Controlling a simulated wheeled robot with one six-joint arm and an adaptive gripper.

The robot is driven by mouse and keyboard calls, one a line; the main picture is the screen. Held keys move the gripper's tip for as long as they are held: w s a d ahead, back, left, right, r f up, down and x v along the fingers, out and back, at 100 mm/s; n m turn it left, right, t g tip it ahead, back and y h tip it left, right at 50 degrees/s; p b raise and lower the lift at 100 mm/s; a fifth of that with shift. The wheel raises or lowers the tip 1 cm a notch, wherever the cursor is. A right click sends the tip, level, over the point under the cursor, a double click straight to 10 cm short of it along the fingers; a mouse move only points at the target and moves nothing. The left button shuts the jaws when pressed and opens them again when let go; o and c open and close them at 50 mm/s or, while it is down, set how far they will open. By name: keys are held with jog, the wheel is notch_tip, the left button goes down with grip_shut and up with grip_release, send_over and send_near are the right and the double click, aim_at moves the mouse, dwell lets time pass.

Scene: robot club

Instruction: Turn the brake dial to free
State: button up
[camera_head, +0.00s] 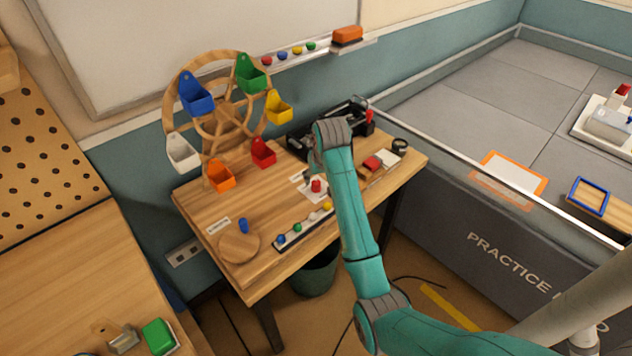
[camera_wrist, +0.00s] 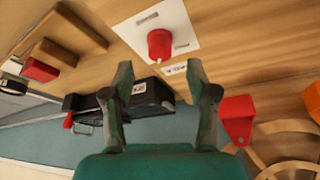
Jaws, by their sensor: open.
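The brake dial is a red knob (camera_wrist: 160,45) on a white plate (camera_wrist: 185,22) on the wooden table. The plate has two small labels, one beyond the knob and one to its right, too small to read. A pale pointer mark shows at the knob's near edge. In the head view the red knob (camera_head: 316,186) sits just left of my forearm. My gripper (camera_wrist: 159,70) is open and empty, its two fingers apart on either side of the view just short of the knob, not touching it. In the head view it is mostly hidden by my arm.
A wooden wheel (camera_head: 226,128) with several coloured buckets stands at the table's left. A black device (camera_wrist: 145,103) lies near my fingers. A strip with coloured pegs (camera_head: 310,226) lies in front of the dial.

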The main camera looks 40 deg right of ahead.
aim_at(317, 182)
jog(key=shift+x, duration=2.55)
grip_shut()
